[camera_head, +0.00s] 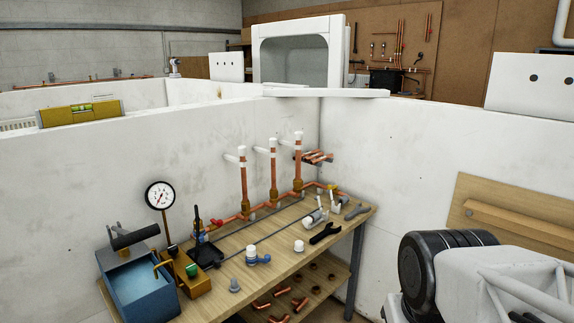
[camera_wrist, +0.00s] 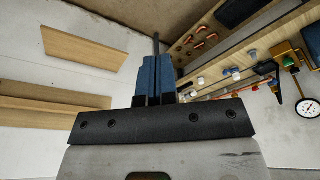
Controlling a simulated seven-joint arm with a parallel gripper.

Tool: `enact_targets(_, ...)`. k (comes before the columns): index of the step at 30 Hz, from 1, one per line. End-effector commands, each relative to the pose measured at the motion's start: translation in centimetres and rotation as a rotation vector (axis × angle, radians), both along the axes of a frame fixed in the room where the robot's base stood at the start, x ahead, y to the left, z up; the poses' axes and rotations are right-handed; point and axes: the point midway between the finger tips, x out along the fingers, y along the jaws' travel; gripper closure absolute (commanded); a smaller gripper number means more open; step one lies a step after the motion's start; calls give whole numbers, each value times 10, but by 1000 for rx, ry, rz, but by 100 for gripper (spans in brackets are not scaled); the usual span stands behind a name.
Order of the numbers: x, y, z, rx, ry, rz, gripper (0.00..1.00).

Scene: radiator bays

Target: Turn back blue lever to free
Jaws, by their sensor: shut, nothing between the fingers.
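A small blue part (camera_head: 261,260) lies beside a white cap on the bench (camera_head: 235,267) in the head view. A smaller blue spot (camera_head: 203,239) shows on the copper pipework at the left, below a red handle (camera_head: 216,223). I cannot tell which is the blue lever or how it is turned. My gripper (camera_wrist: 156,62) has blue fingers, shut and empty in the wrist view. It is apart from the bench, which appears tilted behind it at the upper right. My gripper is outside the head view.
The copper manifold (camera_head: 245,190) has several risers along the back wall. A pressure gauge (camera_head: 160,196), a blue tank (camera_head: 140,285) and a black spanner (camera_head: 325,233) are around the bench. A low white wall (camera_head: 420,160) with a wooden ledge (camera_head: 520,222) stands at the right.

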Motion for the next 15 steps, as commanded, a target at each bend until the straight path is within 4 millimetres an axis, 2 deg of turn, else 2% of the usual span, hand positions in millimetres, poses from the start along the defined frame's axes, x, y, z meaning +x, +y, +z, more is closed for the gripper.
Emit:
enact_targets(4,0,0,0,0,0,-1,100)
enact_targets(13,11,3,6,-4,3,25,54)
enact_targets(14,14,4,7,-5,5,34,50)
enact_targets(15,19,5,9,-7,7,47,50)
